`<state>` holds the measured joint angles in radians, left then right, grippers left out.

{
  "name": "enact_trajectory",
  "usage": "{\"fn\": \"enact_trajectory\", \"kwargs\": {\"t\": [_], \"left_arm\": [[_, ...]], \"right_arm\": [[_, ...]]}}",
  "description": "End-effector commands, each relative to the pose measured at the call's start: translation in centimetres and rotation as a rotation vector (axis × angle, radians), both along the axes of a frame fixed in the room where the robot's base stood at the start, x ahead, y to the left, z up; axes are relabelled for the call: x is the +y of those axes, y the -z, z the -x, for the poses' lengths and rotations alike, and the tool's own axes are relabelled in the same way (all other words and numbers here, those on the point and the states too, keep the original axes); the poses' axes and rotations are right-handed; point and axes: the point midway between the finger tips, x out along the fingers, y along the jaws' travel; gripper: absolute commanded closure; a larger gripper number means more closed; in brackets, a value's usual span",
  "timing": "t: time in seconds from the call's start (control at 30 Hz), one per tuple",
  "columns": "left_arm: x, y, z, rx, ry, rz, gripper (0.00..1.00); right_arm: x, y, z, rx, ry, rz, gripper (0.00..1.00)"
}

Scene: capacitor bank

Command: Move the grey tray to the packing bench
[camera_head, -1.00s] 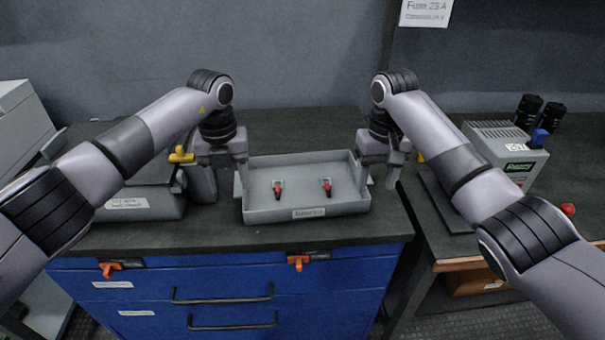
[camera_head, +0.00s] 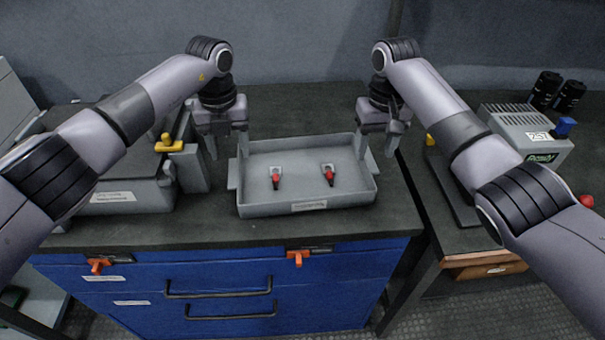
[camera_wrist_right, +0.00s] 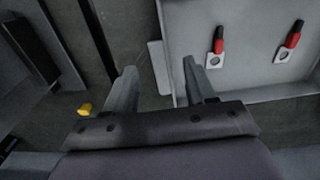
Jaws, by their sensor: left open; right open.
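The grey tray (camera_head: 308,186) sits level on the dark top of the blue-drawer bench (camera_head: 330,227), with a label on its front wall. Two red-and-black parts with pale lugs (camera_head: 276,178) (camera_head: 328,175) lie in it. My left gripper (camera_head: 228,150) is open and empty above the tray's left end. My right gripper (camera_head: 377,148) is open above its right end. In the right wrist view, the tray's pale end tab (camera_wrist_right: 158,67) shows between the spread fingers of the right gripper (camera_wrist_right: 160,82), apart from them. Which surface is the packing bench, I cannot tell.
Another bench on the right, across a gap, holds a grey device (camera_head: 525,130) with a green label. A wall stands behind.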

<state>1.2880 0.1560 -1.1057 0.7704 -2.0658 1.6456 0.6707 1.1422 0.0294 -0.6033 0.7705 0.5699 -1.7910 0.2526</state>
Motion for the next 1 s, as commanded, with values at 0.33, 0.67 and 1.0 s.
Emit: {"fn": "enact_trajectory", "kwargs": {"t": [0.33,0.67,1.0], "left_arm": [[-0.1,4.9,0.1,0.003,0.0,0.0,0.45],[0.0,5.7,0.0,0.0,0.001,0.0,0.45],[0.0,5.7,0.0,0.0,0.001,0.0,1.0]], "right_arm": [[0.0,4.8,0.1,0.004,0.0,0.001,0.45],[0.0,5.8,0.0,0.002,0.0,0.0,0.45],[0.0,5.7,0.0,0.001,0.001,0.0,1.0]]}}
